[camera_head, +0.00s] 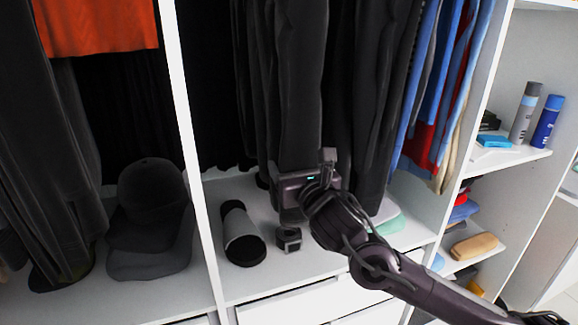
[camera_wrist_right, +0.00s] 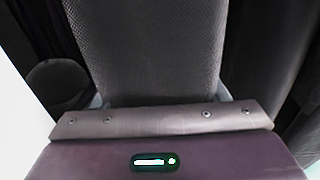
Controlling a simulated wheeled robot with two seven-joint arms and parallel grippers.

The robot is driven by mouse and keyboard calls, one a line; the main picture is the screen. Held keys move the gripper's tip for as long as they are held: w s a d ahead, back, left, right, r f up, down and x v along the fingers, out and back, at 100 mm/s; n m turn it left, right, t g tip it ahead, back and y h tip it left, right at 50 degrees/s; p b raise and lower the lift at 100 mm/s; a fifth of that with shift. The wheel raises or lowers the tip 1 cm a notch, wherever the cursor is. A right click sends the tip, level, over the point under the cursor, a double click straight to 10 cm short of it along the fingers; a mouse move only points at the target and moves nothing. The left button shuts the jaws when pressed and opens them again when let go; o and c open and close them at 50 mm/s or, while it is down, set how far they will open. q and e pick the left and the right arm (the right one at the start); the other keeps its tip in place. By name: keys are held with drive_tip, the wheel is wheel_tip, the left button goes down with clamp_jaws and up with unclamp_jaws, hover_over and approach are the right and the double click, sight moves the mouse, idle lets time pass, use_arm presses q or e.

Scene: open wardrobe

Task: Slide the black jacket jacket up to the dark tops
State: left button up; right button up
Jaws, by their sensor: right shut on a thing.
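The black jacket (camera_head: 299,85) hangs in the middle wardrobe section, and its dark woven cloth fills the centre of the right wrist view (camera_wrist_right: 150,50). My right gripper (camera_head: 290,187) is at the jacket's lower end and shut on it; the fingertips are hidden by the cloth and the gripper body. Dark tops (camera_head: 252,80) hang close on the left of the jacket, and more dark garments (camera_head: 375,90) hang on its right. My left gripper is not in view.
A white divider (camera_head: 190,130) stands left of the dark tops. Blue, red and beige clothes (camera_head: 440,90) hang at the right. A dark and grey roll (camera_head: 241,235) lies on the shelf below. Caps (camera_head: 150,215) sit left of the divider. Spray cans (camera_head: 525,115) stand on the right shelves.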

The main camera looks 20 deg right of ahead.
drive_tip(key=o, duration=1.6)
drive_tip(key=shift+d, duration=0.15)
drive_tip(key=shift+o, duration=0.2)
drive_tip(key=shift+s+f, duration=0.1)
drive_tip(key=shift+s, duration=0.1)
drive_tip(key=s+b, duration=0.3)
drive_tip(key=s, duration=0.4)
drive_tip(key=shift+s+b, duration=0.2)
drive_tip(key=shift+b, duration=0.2)
drive_tip(key=shift+d, duration=0.1)
